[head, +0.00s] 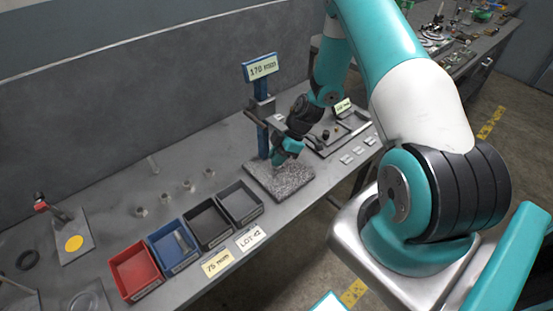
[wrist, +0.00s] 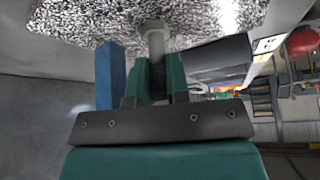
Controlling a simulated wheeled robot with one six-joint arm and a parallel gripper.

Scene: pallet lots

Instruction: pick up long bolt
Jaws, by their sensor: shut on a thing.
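The long bolt (wrist: 154,40) is a grey metal bolt with a wide head end, seen in the wrist view between the teal fingers. My gripper (wrist: 158,75) is shut on it, and the bolt's end sticks out past the fingertips toward the speckled granite plate (wrist: 80,22). In the head view my gripper (head: 279,157) is just above the granite plate (head: 279,184), in front of a blue post with a 170 mm sign (head: 261,67). The bolt is too small to make out there. I cannot tell whether it touches the plate.
Red (head: 135,268), blue (head: 172,245) and two dark bins (head: 208,222) stand along the bench's front edge. The blue post (head: 263,140) rises close behind my gripper. A dark tray (head: 318,146) lies to the right. Several small metal pieces stand left of the plate.

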